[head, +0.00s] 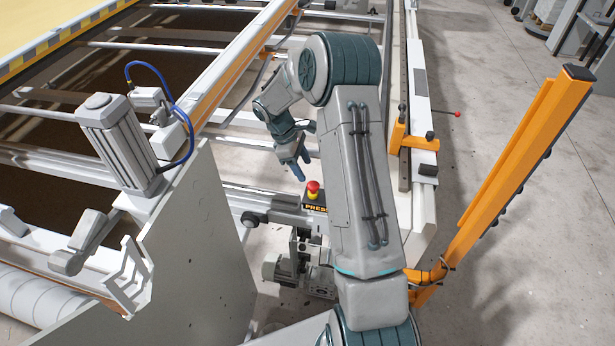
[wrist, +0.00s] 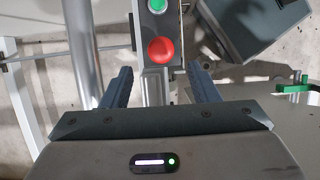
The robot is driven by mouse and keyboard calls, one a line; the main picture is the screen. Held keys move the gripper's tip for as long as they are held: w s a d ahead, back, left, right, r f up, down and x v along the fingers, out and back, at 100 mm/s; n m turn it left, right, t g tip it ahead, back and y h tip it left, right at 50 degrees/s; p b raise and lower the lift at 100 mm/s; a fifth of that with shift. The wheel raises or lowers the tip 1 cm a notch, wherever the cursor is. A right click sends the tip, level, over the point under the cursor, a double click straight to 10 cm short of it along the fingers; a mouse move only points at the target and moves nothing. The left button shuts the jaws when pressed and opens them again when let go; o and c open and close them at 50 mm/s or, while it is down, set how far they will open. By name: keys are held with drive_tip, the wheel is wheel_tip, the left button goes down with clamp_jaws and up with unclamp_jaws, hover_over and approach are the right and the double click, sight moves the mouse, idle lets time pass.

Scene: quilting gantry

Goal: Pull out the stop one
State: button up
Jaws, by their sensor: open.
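In the wrist view, a round red button (wrist: 160,50) sits on a narrow grey box, with a green button (wrist: 157,6) beyond it at the top edge. My gripper (wrist: 161,68) is open, with one dark finger on each side of the box. The red button lies between and slightly beyond the fingertips, and nothing is held. In the head view, a red mushroom button (head: 313,187) with a yellow collar stands above a sign starting "PRESS". My gripper (head: 302,170) points down close to it, up and left in the picture. I cannot tell whether both views show the same red button.
A grey rail (wrist: 92,45) runs left of the fingers in the wrist view, and a dark grey box (wrist: 262,25) is at the upper right. In the head view, an orange post (head: 535,145) stands right and a pneumatic cylinder (head: 120,140) left. The floor at right is mostly clear.

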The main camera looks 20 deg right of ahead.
drive_tip(key=v, duration=0.8)
drive_tip(key=shift+b, duration=0.4)
drive_tip(key=shift+r, duration=0.1)
drive_tip(key=s+a+r+m+t+y, duration=0.1)
drive_tip(key=s+a+r+m, duration=0.15)
drive_tip(key=s+r, duration=0.4)
drive_tip(key=s+a+r+m+t, duration=0.1)
drive_tip(key=s+r+m, duration=0.2)
drive_tip(key=s+r, duration=0.3)
drive_tip(key=s+a+m+t+y, duration=0.1)
drive_tip(key=s+m, duration=0.1)
drive_tip(key=s, duration=0.6)
drive_tip(key=s+a+m+t+y, duration=0.1)
drive_tip(key=s+m+t, duration=0.1)
drive_tip(key=s, duration=0.7)
drive_tip(key=shift+a+f+m+t+y, duration=0.15)
drive_tip(key=shift+a+m+t+y, duration=0.15)
drive_tip(key=shift+m, duration=0.55)
